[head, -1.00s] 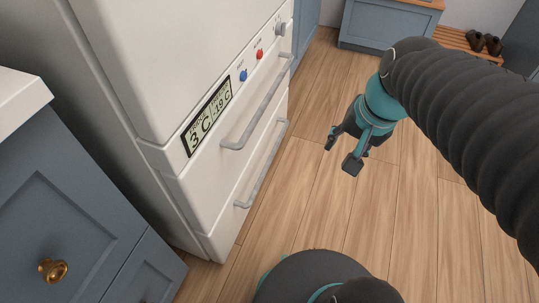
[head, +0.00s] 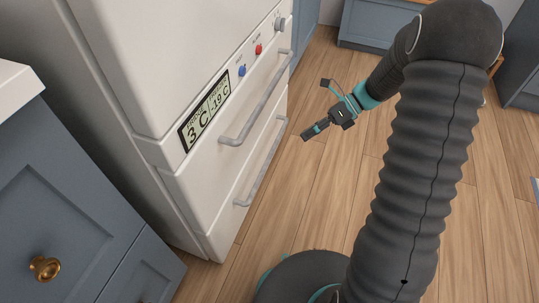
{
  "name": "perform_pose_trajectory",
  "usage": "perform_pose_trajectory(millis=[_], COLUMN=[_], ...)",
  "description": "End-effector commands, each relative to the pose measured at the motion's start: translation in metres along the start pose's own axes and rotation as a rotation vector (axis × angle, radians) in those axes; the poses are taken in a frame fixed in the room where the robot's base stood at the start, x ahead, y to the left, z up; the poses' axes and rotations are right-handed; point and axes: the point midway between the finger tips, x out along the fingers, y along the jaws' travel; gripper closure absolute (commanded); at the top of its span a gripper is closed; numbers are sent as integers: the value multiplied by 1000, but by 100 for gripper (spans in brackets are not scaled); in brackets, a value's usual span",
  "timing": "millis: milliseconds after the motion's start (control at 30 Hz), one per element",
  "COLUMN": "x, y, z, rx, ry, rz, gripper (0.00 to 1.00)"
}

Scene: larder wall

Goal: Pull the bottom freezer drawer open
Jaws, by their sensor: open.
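The bottom freezer drawer (head: 227,222) is the lowest white front of the fridge-freezer and is shut. Its grey bar handle (head: 262,167) runs along its upper part. A second drawer (head: 207,171) with its own bar handle (head: 257,104) sits directly above and is also shut. My gripper (head: 314,108) is open and empty, to the right of the drawer fronts. It is apart from both handles, with its fingers pointing left toward the fridge.
A display panel (head: 205,110) and blue and red knobs sit above the drawers. A blue-grey cabinet (head: 70,200) with a brass knob stands at left. Another blue cabinet (head: 372,22) is at the back. The wooden floor (head: 310,205) before the drawers is clear.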

Motion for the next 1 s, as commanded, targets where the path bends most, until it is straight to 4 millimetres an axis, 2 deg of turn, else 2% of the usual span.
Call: perform_pose_trajectory(millis=[33, 300, 500, 733, 867, 1000], x=[8, 40, 59, 69, 80, 100], y=[-18, -94, -132, -147, -146, -141], z=[-6, -34, -54, -62, -57, -47], rx=[87, 547, 786, 885, 889, 888], ry=[-36, -217, -304, -340, -339, -337], rz=[31, 205, 315, 365, 367, 368], gripper=[57, 57, 57, 57, 57, 57])
